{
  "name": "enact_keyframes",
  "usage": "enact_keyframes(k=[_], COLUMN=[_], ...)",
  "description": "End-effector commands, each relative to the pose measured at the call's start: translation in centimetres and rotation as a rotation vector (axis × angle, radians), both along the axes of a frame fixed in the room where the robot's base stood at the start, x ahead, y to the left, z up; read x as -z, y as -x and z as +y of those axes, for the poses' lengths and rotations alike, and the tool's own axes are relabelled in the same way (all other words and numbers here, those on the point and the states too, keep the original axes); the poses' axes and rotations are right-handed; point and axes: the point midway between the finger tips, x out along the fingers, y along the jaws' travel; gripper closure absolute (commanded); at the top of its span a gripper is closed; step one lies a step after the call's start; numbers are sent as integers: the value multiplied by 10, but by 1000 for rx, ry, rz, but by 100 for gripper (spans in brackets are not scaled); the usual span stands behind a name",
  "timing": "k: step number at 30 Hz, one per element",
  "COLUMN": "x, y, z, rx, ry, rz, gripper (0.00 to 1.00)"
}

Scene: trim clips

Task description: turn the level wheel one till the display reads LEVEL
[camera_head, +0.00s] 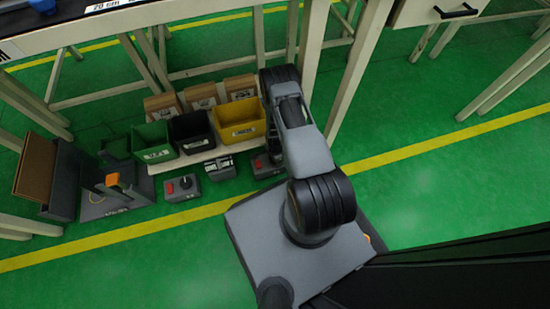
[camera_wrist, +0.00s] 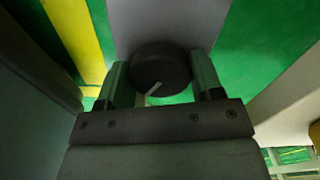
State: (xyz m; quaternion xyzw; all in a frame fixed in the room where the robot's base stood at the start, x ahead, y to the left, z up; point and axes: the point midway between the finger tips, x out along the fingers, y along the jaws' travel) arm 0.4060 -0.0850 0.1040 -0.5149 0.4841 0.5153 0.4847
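In the wrist view, a dark round wheel (camera_wrist: 160,68) with a pale pointer mark on its face sits by a grey surface (camera_wrist: 165,22). The pointer slants toward the lower left. The two fingers of my gripper (camera_wrist: 160,80) stand on either side of the wheel, very close to its rim. Whether they press on it I cannot tell. In the head view my arm hides the gripper, and I cannot make out this wheel. No display reading is legible in either view.
Green (camera_head: 153,142), black (camera_head: 192,132) and yellow (camera_head: 239,121) bins stand on a low shelf. Table legs (camera_head: 355,85) stand right of my arm.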

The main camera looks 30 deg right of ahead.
Motion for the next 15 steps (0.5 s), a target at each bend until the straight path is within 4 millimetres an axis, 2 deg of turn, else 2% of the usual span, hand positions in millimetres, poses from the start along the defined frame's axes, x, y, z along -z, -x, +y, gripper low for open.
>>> enact_keyframes(k=[1, 7, 15], x=[0, 0, -3], y=[0, 0, -1], z=[0, 1, 1], rx=[0, -4, -4], ry=[0, 0, 0], rz=[0, 0, -1], gripper=[35, 17, 17])
